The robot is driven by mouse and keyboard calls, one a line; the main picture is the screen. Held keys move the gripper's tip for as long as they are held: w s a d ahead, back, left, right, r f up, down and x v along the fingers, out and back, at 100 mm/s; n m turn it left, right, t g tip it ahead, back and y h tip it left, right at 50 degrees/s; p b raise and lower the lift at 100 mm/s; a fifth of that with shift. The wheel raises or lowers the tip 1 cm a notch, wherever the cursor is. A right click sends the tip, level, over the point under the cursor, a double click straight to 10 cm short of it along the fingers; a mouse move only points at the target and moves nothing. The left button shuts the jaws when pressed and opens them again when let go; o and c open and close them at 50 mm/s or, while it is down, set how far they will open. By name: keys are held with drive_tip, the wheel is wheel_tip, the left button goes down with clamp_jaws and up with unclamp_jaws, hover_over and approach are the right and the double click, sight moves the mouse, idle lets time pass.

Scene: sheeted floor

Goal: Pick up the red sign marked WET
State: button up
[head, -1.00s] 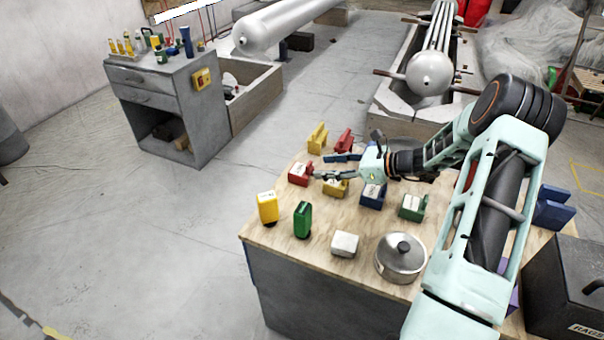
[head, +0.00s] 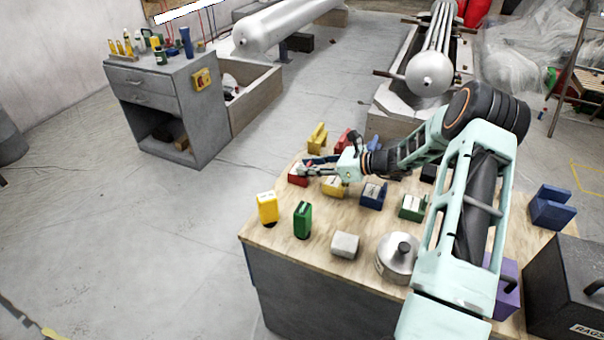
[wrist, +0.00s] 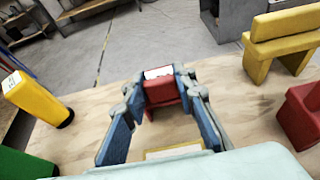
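A red block-like piece with a white top (head: 297,180) stands near the table's far left edge; its lettering is too small to read. In the wrist view the red piece (wrist: 161,92) is centred between my fingertips. My gripper (head: 308,166) is level and reaches left over the table. In the wrist view my gripper (wrist: 160,84) has its two blue-padded fingers spread, one at each side of the red piece. I cannot tell whether the pads touch it. The fingers partly hide it in the head view.
A yellow piece (head: 334,187) is close below my gripper. Another red piece (wrist: 303,112) and a yellow bench-shaped piece (wrist: 284,40) stand to the right. Yellow (head: 267,208) and green (head: 302,220) upright pieces, a white block (head: 345,245) and a lidded pot (head: 396,262) are nearer.

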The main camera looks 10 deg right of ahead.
clamp_jaws()
drive_tip(key=shift+r, duration=0.1)
